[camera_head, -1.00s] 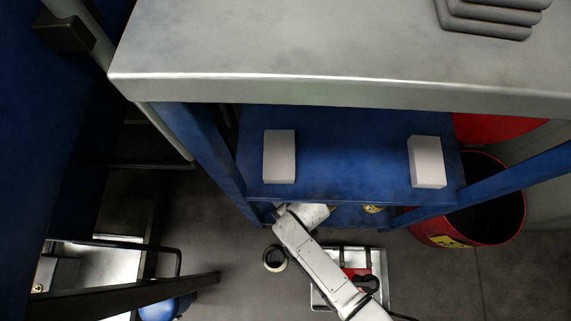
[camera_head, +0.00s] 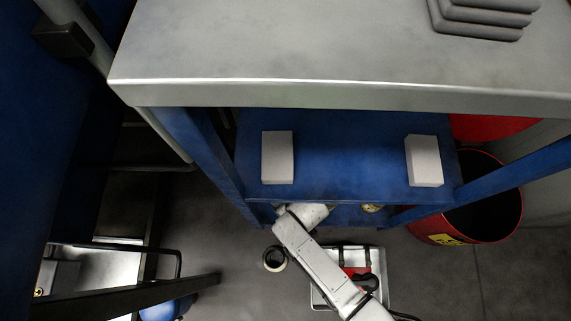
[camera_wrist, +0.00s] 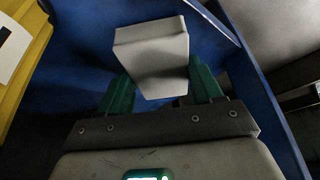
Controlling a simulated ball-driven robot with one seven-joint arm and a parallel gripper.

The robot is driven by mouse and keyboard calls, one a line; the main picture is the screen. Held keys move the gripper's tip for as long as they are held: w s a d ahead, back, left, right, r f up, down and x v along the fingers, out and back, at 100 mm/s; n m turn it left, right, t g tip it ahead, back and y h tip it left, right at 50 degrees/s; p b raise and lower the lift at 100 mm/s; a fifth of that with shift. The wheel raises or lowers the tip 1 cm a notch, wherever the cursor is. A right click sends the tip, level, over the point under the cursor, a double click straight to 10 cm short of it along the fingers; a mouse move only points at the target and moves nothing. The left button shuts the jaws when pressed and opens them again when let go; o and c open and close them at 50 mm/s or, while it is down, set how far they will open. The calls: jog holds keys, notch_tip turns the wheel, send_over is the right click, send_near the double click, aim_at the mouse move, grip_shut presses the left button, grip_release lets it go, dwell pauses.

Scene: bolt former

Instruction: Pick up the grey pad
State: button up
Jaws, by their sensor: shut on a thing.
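A light grey block-shaped pad (camera_wrist: 152,42) shows in the wrist view, tilted, between the two green fingers of my gripper (camera_wrist: 162,84). The gripper is shut on it, with one finger on each side. Blue shelf surface lies behind the pad; I cannot tell whether the pad still touches it. In the head view my arm reaches in low under the blue shelf, and the shelf hides my gripper and the held pad.
Two pale blocks (camera_head: 277,158) (camera_head: 424,161) stand on the blue shelf (camera_head: 350,155) under a metal worktop (camera_head: 300,55). Grey stacked pieces (camera_head: 482,20) lie on top. A red bin (camera_head: 515,205) stands right. A tray (camera_head: 378,262) and a tape roll (camera_head: 274,258) are on the floor.

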jog(key=shift+r+p, duration=0.3)
jog(key=shift+r, duration=0.25)
notch_tip(320, 180, up, 2)
jog(key=shift+r+p, duration=0.1)
jog(key=shift+p, duration=0.7)
jog(key=s+p, duration=0.4)
jog(key=s, duration=1.4)
jog(key=shift+a, duration=0.35)
